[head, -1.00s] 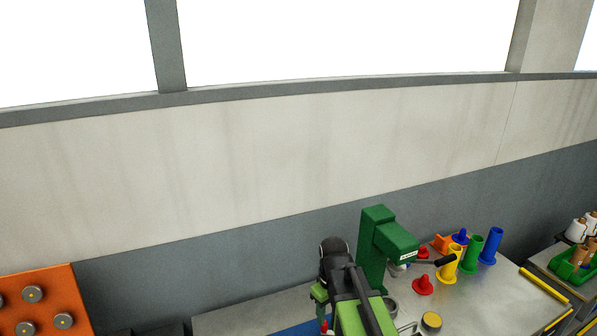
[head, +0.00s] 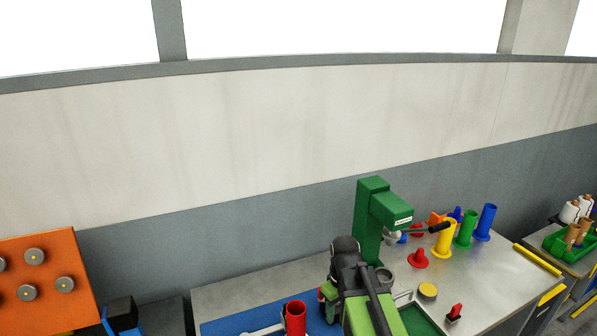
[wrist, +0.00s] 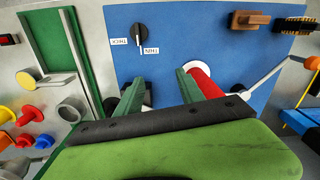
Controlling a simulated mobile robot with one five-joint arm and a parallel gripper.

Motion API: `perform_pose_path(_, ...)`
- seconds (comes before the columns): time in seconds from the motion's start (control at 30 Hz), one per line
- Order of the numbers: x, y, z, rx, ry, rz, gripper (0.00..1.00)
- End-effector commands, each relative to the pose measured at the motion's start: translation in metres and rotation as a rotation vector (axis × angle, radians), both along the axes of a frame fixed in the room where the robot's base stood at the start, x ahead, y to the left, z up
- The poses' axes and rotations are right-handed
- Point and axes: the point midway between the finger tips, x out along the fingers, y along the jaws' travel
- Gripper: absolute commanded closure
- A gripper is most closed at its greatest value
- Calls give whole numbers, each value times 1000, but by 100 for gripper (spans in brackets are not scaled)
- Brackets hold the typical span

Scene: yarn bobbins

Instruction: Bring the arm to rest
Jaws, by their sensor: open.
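My gripper (wrist: 159,86) is open, with two green fingers apart and nothing between them in the wrist view. It hangs over a blue mat (wrist: 112,20). A red cylinder with a white rim (wrist: 203,80) stands just beyond the right finger; I cannot tell if they touch. A black dial (wrist: 141,38) with labels "THICK" and "THIN" lies ahead of the fingertips. In the head view my green and black arm reaches over the bench and the fingers are not clearly seen. The red cylinder shows left of the arm (head: 295,318).
A green press-like stand (head: 369,215) rises behind the arm. Red, yellow, green and blue spools, including a yellow one (head: 446,238), stand to its right. A green-rimmed tray (wrist: 44,38) is beside the mat. An orange panel with round knobs (head: 45,256) is at left.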

Motion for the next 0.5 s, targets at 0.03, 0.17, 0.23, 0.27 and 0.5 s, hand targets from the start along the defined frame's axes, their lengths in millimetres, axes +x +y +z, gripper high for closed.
perform_pose_path(0.03, -3, -6, -27, 0, 0, -16, 55)
perform_pose_path(0.17, -11, -22, -67, 0, 0, -86, 55)
perform_pose_path(0.23, -18, -31, -90, 0, 0, -146, 55)
perform_pose_path(0.27, -21, -35, -100, 0, 0, -175, 55)
perform_pose_path(0.5, -44, -49, -118, 1, 0, -492, 55)
